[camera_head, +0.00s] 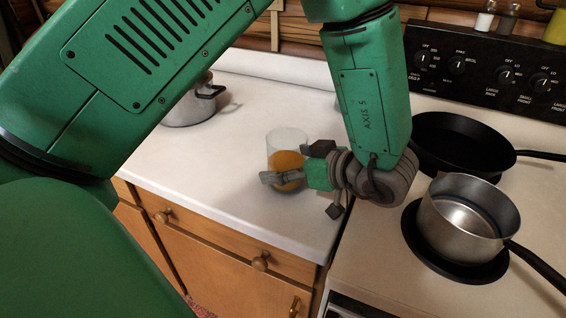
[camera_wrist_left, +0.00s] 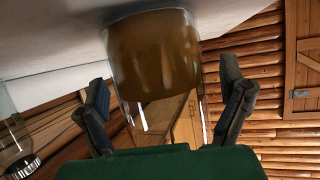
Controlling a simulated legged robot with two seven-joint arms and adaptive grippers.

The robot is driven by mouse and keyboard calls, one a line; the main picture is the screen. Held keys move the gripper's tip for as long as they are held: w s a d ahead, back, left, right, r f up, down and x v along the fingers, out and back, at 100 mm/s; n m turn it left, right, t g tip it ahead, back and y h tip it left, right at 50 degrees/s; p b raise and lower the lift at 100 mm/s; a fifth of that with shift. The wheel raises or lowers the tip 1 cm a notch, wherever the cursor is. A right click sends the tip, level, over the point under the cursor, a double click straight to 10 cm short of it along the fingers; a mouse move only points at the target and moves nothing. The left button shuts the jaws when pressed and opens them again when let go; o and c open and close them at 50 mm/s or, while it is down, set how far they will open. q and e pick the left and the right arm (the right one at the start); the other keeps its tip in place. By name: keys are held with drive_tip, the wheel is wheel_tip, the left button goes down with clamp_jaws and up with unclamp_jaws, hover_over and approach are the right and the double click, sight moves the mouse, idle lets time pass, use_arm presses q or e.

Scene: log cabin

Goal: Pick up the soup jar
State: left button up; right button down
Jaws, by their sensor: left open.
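The soup jar (camera_head: 287,140) is a clear glass jar with orange soup in its lower part. It stands upright on the white counter in the middle of the head view. My left gripper (camera_head: 285,173) is open at the jar, low on its near right side, and one finger covers part of the soup. In the left wrist view, which is turned over, the jar (camera_wrist_left: 152,60) lies between the two spread fingers of the gripper (camera_wrist_left: 164,88), with a gap on both sides. My right gripper is not in view.
A metal pot (camera_head: 190,112) stands on the counter (camera_head: 230,200) at the back left. On the stove at right are a black pan (camera_head: 450,140) and a steel saucepan (camera_head: 445,218). The counter's front edge is close to the jar. Small shakers (camera_head: 485,20) stand at the back right.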

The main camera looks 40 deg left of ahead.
use_arm(q)
drive_tip(key=shift+a+f, duration=0.25)
drive_tip(key=shift+a, duration=0.2)
drive_tip(key=shift+d+r, duration=0.2)
drive_tip(key=shift+d, duration=0.5)
drive_tip(key=shift+c, duration=0.3)
drive_tip(key=c, duration=0.7)
drive_tip(key=shift+a, duration=0.25)
drive_tip(key=c, duration=0.7)
drive_tip(key=shift+a+f, duration=0.1)
drive_tip(key=shift+a, duration=0.15)
drive_tip(key=shift+c, duration=1)
drive_tip(key=shift+a+f, duration=0.1)
drive_tip(key=shift+a, duration=0.05)
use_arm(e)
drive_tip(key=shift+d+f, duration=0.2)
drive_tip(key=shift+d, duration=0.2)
